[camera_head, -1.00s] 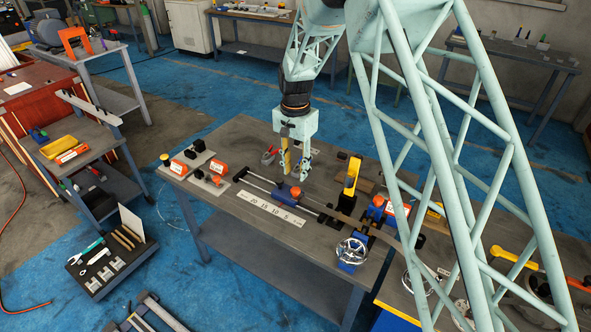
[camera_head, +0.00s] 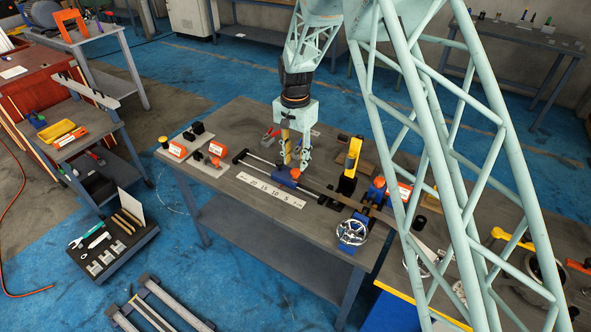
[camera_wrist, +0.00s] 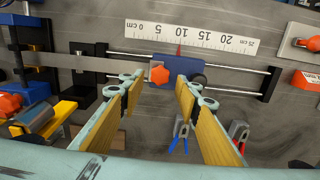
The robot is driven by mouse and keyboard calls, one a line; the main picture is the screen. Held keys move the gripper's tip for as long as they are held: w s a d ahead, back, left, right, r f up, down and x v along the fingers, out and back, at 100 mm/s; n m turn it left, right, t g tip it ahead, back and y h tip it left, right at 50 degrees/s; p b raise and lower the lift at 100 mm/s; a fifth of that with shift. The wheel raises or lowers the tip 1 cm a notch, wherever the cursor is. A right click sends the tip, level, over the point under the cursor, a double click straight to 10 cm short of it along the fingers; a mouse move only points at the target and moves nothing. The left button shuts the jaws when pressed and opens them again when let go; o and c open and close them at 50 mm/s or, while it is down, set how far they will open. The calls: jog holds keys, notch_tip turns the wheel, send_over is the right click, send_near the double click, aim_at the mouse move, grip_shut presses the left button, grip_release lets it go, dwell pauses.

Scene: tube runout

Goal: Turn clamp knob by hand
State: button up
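The clamp knob, an orange-red hexagonal knob (camera_wrist: 158,74), sits on a blue carriage (camera_wrist: 180,64) on two rails. In the wrist view it lies between and just beyond my fingertips. My gripper (camera_wrist: 159,84) is open, with one finger to each side of the knob and a clear gap on both sides. No contact shows. In the head view my gripper (camera_head: 296,163) points down over the blue carriage (camera_head: 285,178), and the knob (camera_head: 295,173) shows small beside the fingers.
A white ruler (camera_head: 270,190) lies along the rails. A yellow-black upright part (camera_head: 351,165) and a silver handwheel (camera_head: 352,232) stand to the right. Blue-handled pliers (camera_wrist: 180,135) lie behind the carriage. Orange-topped devices (camera_head: 211,156) stand at the left end.

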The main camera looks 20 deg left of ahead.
aim_at(296, 171)
jog(key=shift+f+b, duration=0.6)
jog(key=shift+f, duration=1.25)
jog(key=shift+f, duration=0.1)
jog(key=shift+c, duration=0.4)
jog(key=c, duration=0.6)
jog(key=shift+c, duration=0.2)
